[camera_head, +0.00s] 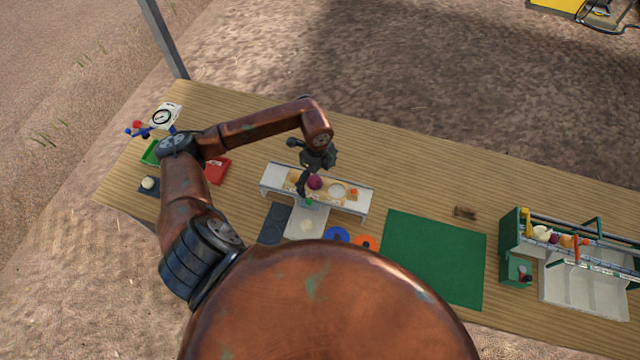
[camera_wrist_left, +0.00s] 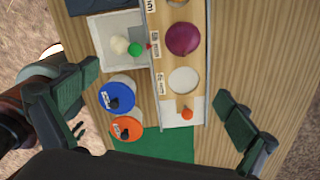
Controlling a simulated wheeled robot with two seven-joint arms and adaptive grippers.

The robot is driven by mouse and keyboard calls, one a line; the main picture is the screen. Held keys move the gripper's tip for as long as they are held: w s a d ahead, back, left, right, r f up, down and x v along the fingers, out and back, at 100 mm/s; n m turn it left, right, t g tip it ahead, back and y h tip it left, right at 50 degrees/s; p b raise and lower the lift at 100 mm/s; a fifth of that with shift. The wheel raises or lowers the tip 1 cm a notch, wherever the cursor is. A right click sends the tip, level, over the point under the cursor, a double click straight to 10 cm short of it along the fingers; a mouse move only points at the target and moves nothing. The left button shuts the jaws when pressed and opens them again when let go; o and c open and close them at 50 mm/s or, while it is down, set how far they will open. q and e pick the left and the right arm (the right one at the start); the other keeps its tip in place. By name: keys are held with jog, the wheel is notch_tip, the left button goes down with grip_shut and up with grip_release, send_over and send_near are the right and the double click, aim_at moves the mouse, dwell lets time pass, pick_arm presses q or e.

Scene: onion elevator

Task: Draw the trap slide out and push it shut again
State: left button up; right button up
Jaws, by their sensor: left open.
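A pale sizing board (camera_head: 268,188) with round holes and size labels stands on the wooden table. It also shows in the wrist view (camera_wrist_left: 158,80). An orange knob (camera_wrist_left: 187,114) is at the board's end. I cannot tell which part is the trap slide. My left gripper (camera_head: 303,187) is above the board; in the wrist view (camera_wrist_left: 156,100) its fingers are wide apart and empty. My right gripper is out of view.
A purple onion (camera_wrist_left: 184,39) lies on the board. Blue (camera_wrist_left: 118,97) and orange (camera_wrist_left: 127,128) discs with black knobs are beside it. A green mat (camera_head: 433,258) lies clear to the right. A green-framed machine (camera_head: 508,235) stands at the right end; a red tray (camera_head: 217,171) is left.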

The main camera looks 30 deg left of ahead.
aim_at(318, 195)
pick_arm(q)
jog(key=f+b, duration=0.2)
jog(key=f, duration=0.1)
jog(key=shift+w+f, duration=0.3)
jog(key=shift+w, duration=0.05)
jog(key=shift+s+f+b, duration=0.1)
jog(key=shift+f+b, duration=0.05)
jog(key=shift+b, duration=0.15)
jog(key=shift+f, duration=0.2)
notch_tip(318, 195, down, 6)
jog(key=shift+r+p, duration=0.2)
jog(key=shift+p, duration=0.45)
jog(key=shift+f, duration=0.75)
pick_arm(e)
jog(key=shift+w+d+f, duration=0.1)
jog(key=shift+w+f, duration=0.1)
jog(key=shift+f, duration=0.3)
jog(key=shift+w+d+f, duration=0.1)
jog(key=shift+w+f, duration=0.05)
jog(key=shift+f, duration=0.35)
pick_arm(q)
jog(key=shift+c, duration=0.4)
jog(key=shift+s, duration=0.1)
jog(key=c, duration=1.1)
